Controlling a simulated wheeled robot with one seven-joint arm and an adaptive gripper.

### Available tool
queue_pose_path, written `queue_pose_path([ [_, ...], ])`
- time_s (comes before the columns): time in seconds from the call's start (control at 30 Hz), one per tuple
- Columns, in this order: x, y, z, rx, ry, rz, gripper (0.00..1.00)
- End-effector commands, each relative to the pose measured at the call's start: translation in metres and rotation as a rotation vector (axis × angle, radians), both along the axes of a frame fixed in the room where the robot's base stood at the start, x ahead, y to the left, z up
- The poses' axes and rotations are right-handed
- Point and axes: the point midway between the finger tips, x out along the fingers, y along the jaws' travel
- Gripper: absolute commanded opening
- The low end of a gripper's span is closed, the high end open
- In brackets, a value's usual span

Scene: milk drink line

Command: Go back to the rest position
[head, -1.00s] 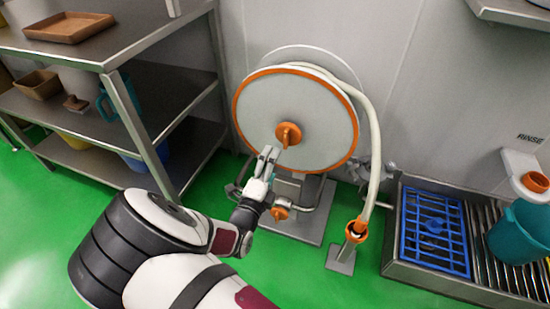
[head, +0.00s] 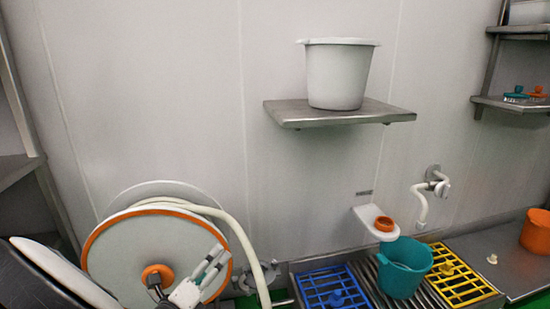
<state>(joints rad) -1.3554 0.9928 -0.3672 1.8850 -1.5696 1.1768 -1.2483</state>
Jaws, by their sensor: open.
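My gripper (head: 208,268) is at the lower left, in front of the hose reel. Its two fingers point up and to the right, apart, with nothing seen between them. The hose reel (head: 125,250) is a pale disc with an orange rim and an orange hub knob (head: 157,273). My gripper overlaps the right part of the disc in the picture; I cannot tell whether it touches. A cream hose (head: 243,243) runs over the reel and down its right side. The hose's lower end is out of view.
A wall shelf (head: 380,111) holds a white bucket (head: 337,75). Below are a blue grid (head: 318,287), a teal bucket (head: 404,268) and a yellow grid (head: 455,268) on the drain bench. An orange bucket (head: 537,231) stands far right. Steel racks (head: 40,190) edge the left.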

Motion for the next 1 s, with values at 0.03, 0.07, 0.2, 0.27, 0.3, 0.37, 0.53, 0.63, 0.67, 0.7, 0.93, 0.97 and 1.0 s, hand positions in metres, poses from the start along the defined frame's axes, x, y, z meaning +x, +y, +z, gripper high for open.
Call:
queue_pose_path([
  [0.03,0.008,-0.031,0.020,0.103,-0.006,-0.101,0.84],
  [0.07,0.011,-0.048,0.029,0.159,-0.011,-0.159,0.84],
  [0.2,0.011,-0.127,0.067,0.417,-0.055,-0.428,0.84],
  [0.27,0.006,-0.160,0.081,0.524,-0.084,-0.542,0.84],
  [0.3,0.001,-0.180,0.090,0.595,-0.106,-0.616,0.84],
  [0.37,-0.008,-0.209,0.102,0.696,-0.141,-0.728,0.84],
  [0.53,-0.048,-0.283,0.131,0.970,-0.266,-1.042,0.84],
  [0.63,-0.078,-0.318,0.144,1.121,-0.355,-1.220,0.84],
  [0.67,-0.088,-0.327,0.148,1.165,-0.384,-1.274,0.84],
  [0.7,-0.101,-0.338,0.152,1.222,-0.423,-1.342,0.84],
  [0.93,-0.183,-0.381,0.171,1.523,-0.684,-1.731,0.84],
  [0.97,-0.194,-0.384,0.173,1.558,-0.721,-1.779,0.84],
  [1.0,-0.208,-0.387,0.175,1.606,-0.773,-1.842,0.84],
])
